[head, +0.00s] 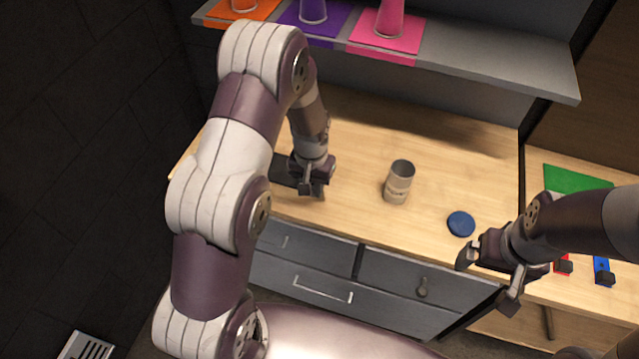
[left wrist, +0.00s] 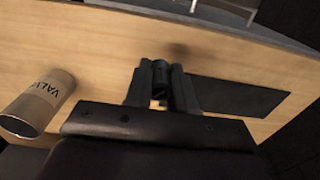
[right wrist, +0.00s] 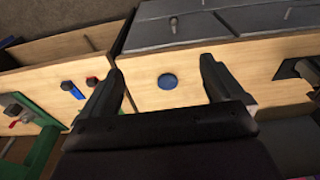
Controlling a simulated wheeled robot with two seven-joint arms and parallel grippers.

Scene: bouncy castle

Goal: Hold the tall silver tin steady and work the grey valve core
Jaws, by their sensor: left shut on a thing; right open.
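The silver tin (head: 398,186) stands upright on the wooden worktop, right of my left gripper, with its dark mouth up. It also shows at the left of the left wrist view (left wrist: 40,103), with lettering on its tan label. My left gripper (head: 312,191) is low over the worktop beside a dark mat, apart from the tin. In the left wrist view its fingers (left wrist: 160,85) are closed on a small dark grey piece, the grey valve core (left wrist: 160,71), mostly hidden by the fingers. My right gripper (head: 488,279) is open and empty in front of the worktop's right side.
A blue disc (head: 461,224) lies right of the tin. The dark mat (head: 284,171) lies by my left gripper. A shelf (head: 490,68) with coloured pads and cups runs along the back. Drawers (head: 400,290) are below the front edge. Red and blue (head: 603,270) pieces lie right.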

